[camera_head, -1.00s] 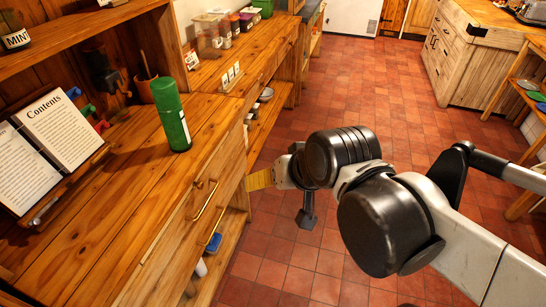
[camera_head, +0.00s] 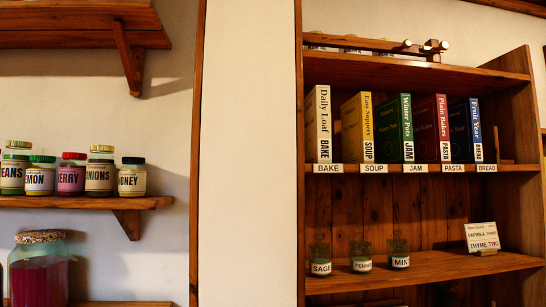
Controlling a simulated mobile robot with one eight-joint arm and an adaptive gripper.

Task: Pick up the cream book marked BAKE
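The cream book marked BAKE (camera_head: 322,124) stands upright at the left end of a row of books on the upper shelf of the pine unit. Its spine reads "Daily Loaf" and "BAKE", and a shelf label (camera_head: 327,168) below it also reads BAKE. A yellow SOUP book (camera_head: 366,127) stands to its right with a gap between them. My gripper is not in view now.
Green JAM (camera_head: 407,128), red PASTA (camera_head: 443,128) and blue BREAD (camera_head: 475,130) books continue the row. Small jars and a card (camera_head: 481,236) stand on the shelf below. Left, a wall shelf (camera_head: 80,202) holds labelled jars. An upright post (camera_head: 299,150) borders the unit's left side.

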